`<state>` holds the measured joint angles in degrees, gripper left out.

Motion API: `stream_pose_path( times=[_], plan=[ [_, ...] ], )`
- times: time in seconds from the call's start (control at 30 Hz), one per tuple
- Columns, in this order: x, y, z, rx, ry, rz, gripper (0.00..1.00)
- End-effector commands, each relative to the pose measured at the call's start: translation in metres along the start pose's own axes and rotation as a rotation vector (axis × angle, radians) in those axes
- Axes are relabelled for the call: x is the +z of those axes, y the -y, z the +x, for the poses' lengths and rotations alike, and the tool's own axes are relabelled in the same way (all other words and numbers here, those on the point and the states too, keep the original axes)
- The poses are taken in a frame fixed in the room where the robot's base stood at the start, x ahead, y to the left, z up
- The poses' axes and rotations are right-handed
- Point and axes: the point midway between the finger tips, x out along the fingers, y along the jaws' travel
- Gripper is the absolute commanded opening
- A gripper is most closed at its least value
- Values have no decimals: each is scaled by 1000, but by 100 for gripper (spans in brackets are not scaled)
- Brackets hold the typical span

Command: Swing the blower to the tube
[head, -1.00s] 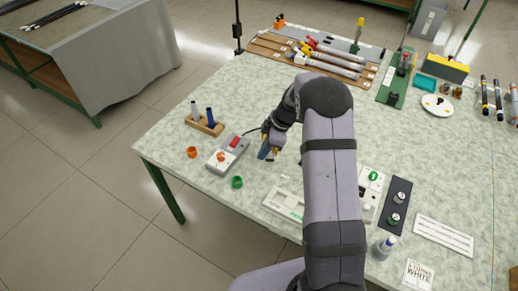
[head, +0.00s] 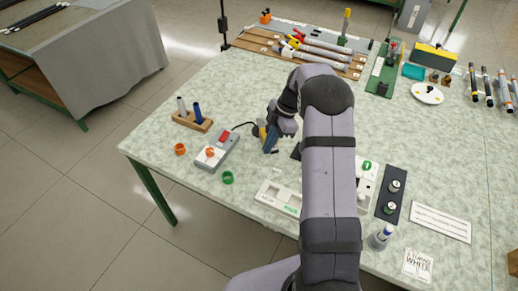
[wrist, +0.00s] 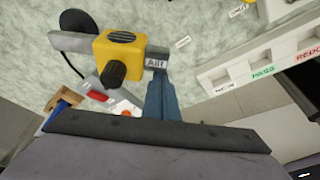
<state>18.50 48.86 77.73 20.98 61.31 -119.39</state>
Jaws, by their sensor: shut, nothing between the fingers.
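The blower (wrist: 122,58) is a yellow block with a black knob, a slotted black top and a grey bar marked AIR in the wrist view. A small part of its yellow body shows beside my gripper in the head view (head: 262,131). My gripper (head: 271,146) is low over the table; its blue fingers (wrist: 160,98) are shut and empty. In the wrist view they overlap the AIR end; I cannot tell whether they touch it. Several pale tubes (head: 322,54) lie on a brown rack at the back; I cannot tell which is the task's tube.
A grey box (head: 217,150) with red and orange tops is left of my gripper. A pen stand (head: 193,121), an orange ring (head: 180,149) and a green ring (head: 228,177) are nearby. A white labelled tray (head: 279,197) lies in front. The table between gripper and rack is mostly clear.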

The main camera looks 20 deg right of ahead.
Motion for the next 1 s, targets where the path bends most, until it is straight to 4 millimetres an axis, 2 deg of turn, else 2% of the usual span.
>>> stream_pose_path(
  times=[0.03,0.23,0.5,0.7,1.0],
  plan=[
    [10,-1,1,-11,1,-41,0],
    [37,-1,-11,-75,1,-222,0],
    [68,-7,-24,-75,1,-217,0],
    [82,-12,-29,-75,0,-216,0],
    [90,-17,-32,-75,0,-217,0]
  ],
)
